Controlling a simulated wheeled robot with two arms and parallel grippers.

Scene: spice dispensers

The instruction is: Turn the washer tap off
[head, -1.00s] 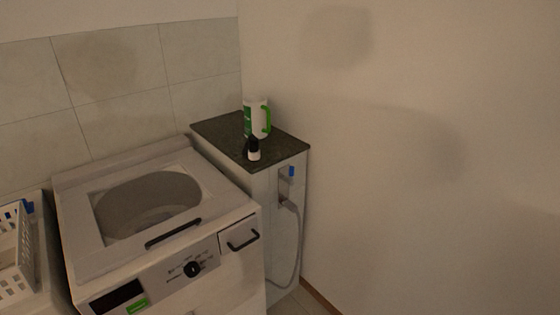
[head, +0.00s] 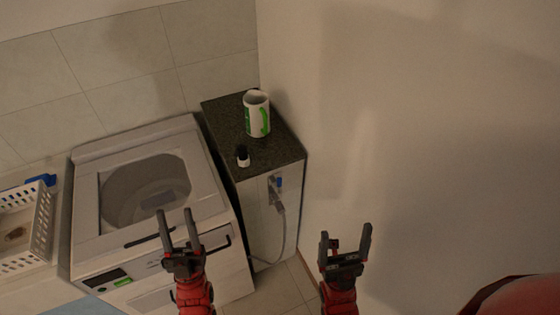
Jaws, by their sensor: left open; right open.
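The washer tap (head: 276,184) has a small blue handle and sits on the side of the cabinet, near its top. A grey hose (head: 283,235) hangs from it and curves down. The washer (head: 92,225) stands to the left of the cabinet. My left gripper (head: 179,222) is open and empty, in front of the washer and left of the tap. My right gripper (head: 346,238) is open and empty, right of and lower than the tap in the picture. Neither gripper appears to touch the tap. The handle is too small to tell its setting clearly.
The cabinet's dark top (head: 222,116) holds a white and green mug (head: 257,118) and a small black and white bottle (head: 242,157). A white basket (head: 45,225) stands at the far left. A bare wall (head: 430,130) fills the right side.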

